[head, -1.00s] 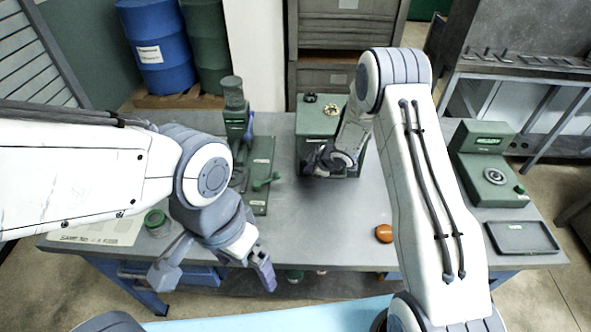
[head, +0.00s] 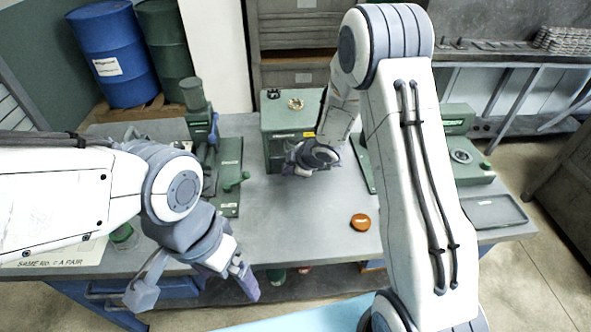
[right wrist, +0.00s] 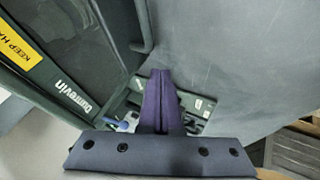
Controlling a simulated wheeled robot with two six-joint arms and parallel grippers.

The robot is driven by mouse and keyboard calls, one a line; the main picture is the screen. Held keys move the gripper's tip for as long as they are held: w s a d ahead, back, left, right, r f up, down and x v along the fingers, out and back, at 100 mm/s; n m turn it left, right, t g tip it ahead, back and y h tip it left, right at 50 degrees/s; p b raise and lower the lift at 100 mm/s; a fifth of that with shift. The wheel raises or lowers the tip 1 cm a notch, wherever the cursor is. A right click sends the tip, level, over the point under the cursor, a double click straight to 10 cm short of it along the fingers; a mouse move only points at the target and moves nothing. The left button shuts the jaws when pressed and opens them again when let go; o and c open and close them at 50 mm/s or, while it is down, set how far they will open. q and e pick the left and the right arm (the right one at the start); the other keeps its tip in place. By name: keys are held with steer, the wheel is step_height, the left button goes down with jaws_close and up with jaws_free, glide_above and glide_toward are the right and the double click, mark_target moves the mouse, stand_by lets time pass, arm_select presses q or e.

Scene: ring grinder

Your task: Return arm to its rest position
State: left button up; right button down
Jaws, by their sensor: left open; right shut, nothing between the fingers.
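My left gripper (head: 195,287) hangs over the front left edge of the grey table, its two fingers spread wide and empty. My right arm reaches over the table from the front right, with its elbow high. My right gripper (head: 298,160) is in front of the green box machine (head: 290,122), near its front right side. In the right wrist view the purple fingers (right wrist: 160,100) are together with nothing between them. A green machine wall with a yellow label is to their left. Whether the gripper touches the machine cannot be told.
An orange round piece (head: 360,222) lies on the table (head: 300,215). A green press (head: 200,125) stands left, and another green machine (head: 458,150) is partly behind my right arm. A dark tray (head: 494,212) lies at right. Blue (head: 108,55) and green drums stand behind.

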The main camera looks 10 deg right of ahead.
steer(key=shift+a+v, duration=0.2)
steer(key=shift+v, duration=1)
steer(key=shift+a+v, duration=0.2)
steer(key=shift+v, duration=1)
